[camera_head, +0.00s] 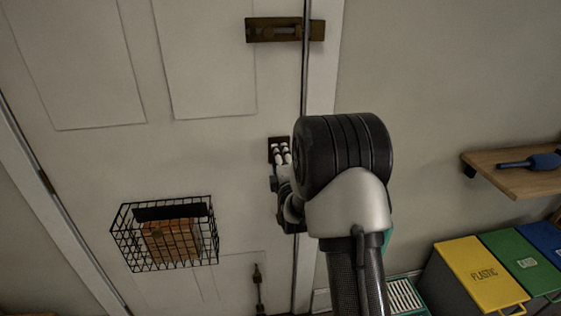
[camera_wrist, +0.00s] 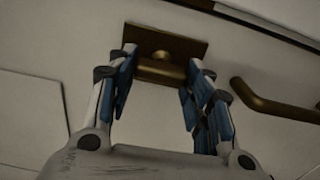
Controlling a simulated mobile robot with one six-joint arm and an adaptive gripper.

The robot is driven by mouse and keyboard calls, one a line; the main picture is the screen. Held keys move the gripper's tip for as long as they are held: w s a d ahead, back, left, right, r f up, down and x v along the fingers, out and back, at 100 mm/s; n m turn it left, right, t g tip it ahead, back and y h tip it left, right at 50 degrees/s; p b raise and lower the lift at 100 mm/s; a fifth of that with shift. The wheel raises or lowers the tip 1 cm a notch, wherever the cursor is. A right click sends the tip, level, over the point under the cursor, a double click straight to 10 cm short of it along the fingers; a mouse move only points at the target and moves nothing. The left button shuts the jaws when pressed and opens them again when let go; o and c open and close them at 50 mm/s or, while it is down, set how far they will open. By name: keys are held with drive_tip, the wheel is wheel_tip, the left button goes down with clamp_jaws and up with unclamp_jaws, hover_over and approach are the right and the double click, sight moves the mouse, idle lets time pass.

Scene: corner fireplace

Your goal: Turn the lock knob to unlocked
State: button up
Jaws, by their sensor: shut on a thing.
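The lock knob (camera_wrist: 161,73) is a brass thumb-turn on a square brass plate (camera_wrist: 198,49) on the white door. Its bar lies roughly level across the wrist view. The knob itself is hidden there by the fingers.
A brass lever handle (camera_wrist: 272,103) is close to the right finger. A sliding bolt (camera_head: 262,30) is higher on the door. A black wire basket (camera_head: 122,236) hangs at left. A wooden shelf (camera_head: 510,181) and coloured bins (camera_head: 474,268) stand right of my arm.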

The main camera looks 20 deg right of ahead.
drive_tip(key=o, duration=1)
drive_tip(key=shift+o, duration=0.2)
drive_tip(key=v, duration=1.2)
drive_tip(key=shift+r, duration=0.1)
